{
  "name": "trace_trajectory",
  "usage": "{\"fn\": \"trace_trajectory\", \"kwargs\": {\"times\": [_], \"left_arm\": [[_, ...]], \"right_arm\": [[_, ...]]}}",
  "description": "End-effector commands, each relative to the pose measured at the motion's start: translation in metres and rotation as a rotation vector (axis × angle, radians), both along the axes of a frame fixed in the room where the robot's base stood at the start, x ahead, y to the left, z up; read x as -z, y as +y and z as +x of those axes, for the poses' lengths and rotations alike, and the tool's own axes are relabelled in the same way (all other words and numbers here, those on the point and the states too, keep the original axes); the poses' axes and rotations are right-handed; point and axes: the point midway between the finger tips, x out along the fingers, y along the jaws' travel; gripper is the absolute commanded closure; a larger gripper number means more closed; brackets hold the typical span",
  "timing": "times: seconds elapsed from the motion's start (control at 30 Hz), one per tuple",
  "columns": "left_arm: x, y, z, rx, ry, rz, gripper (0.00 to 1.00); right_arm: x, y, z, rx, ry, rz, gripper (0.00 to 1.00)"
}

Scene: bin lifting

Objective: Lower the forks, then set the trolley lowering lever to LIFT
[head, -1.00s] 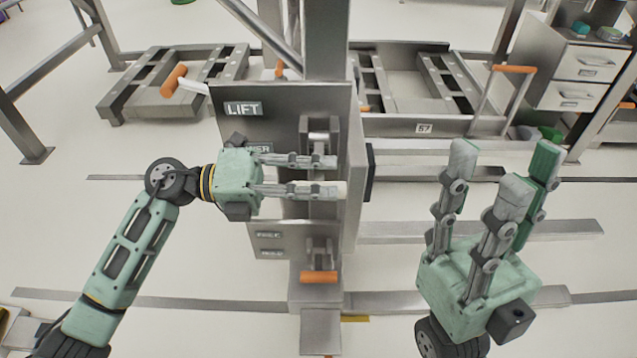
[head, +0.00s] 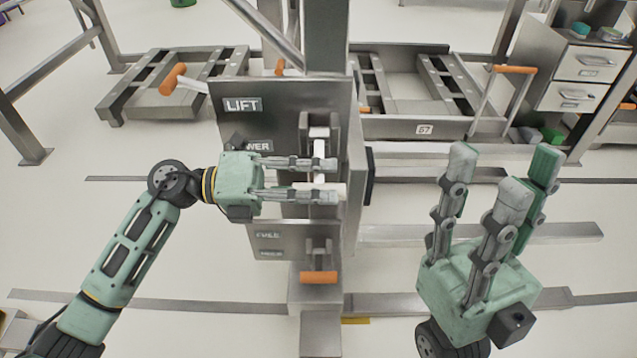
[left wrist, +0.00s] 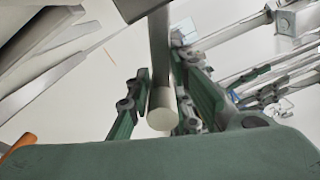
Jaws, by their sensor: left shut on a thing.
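The trolley's control panel (head: 275,104) has a LIFT label (head: 242,104) at its top and a partly hidden LOWER label (head: 254,145) below it. A lever with a pale shaft (head: 319,132) sits in a bracket beside these labels. My left gripper (head: 325,178) is shut on this lever, with its fingers lying across it. In the left wrist view the lever (left wrist: 160,75) is a grey bar with a round pale end between the green fingers (left wrist: 160,100). A second lever with an orange grip (head: 318,277) points down lower on the panel. My right gripper (head: 500,185) is open and empty, fingers up, at the right.
A steel post (head: 326,40) rises behind the panel. A drawer cabinet (head: 583,75) stands at the upper right. Floor between the rails is clear.

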Motion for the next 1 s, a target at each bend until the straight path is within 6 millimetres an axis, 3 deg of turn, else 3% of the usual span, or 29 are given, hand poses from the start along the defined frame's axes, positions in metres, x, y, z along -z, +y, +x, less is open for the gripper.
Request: {"fn": "trace_trajectory", "kwargs": {"times": [0.03,0.07,0.2,0.6,1.0], "left_arm": [[0.008,0.001,0.001,-0.005,0.016,0.012,1.0],[0.008,0.001,0.001,-0.005,0.016,0.012,0.78],[0.007,0.001,0.002,-0.005,0.014,0.012,0.66],[0.003,0.008,0.002,-0.005,0.006,0.006,0.66],[0.005,0.086,0.002,-0.008,0.01,0.01,0.66]], "right_arm": [[0.001,0.0,0.0,0.0,0.0,0.0,0.6],[0.001,0.0,0.0,0.0,0.0,0.0,0.6],[0.0,0.0,0.0,0.0,0.0,0.0,0.6],[0.0,-0.001,0.0,0.002,0.0,0.001,0.6],[0.0,0.0,0.0,0.001,0.0,0.0,0.6]]}}
